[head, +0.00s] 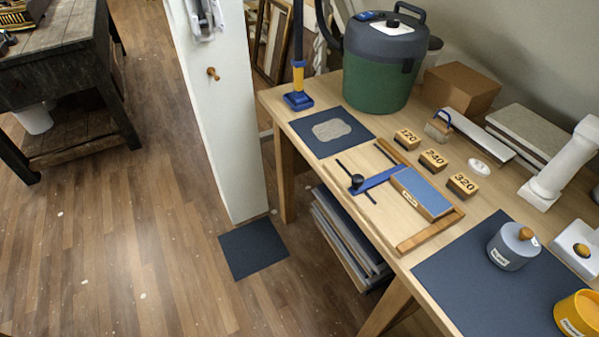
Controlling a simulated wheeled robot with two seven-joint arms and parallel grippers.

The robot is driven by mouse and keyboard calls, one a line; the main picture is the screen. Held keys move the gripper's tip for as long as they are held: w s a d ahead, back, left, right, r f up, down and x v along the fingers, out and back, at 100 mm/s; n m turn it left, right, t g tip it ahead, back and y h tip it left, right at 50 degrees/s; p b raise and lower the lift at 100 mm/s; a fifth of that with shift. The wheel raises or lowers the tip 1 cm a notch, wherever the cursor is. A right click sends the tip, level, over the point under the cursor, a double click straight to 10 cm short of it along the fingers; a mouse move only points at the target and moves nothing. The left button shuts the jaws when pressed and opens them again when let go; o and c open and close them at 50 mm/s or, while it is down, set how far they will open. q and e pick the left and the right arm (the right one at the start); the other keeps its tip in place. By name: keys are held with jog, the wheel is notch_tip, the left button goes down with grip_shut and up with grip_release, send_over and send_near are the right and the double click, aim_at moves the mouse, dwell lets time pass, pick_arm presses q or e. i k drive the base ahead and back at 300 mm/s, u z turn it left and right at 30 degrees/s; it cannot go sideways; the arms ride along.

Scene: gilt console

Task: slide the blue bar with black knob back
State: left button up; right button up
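The blue bar (380,178) lies on the wooden workbench (325,195) and runs from lower left to upper right. Its black knob (357,181) is at the left end, where a thin dark rod (345,168) crosses it. The bar's right end meets a blue-topped wooden block (421,193) with a small label. The block sits in an L-like wooden frame (428,233) with strips at its back and front. Whether the bar touches the block cannot be told. Neither of my grippers is in view, and nothing covers the knob.
Numbered blocks (432,160) and a white oval (480,167) lie right of the frame. A green canister (376,85) stands behind. A dark mat (455,275) with a grey pot (512,248) is in front. A white post (222,130) rises left of the bench.

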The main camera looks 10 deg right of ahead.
aim_at(359, 185)
jog(key=u, duration=0.6)
jog(key=i, duration=0.5)
jog(key=z, duration=1.65)
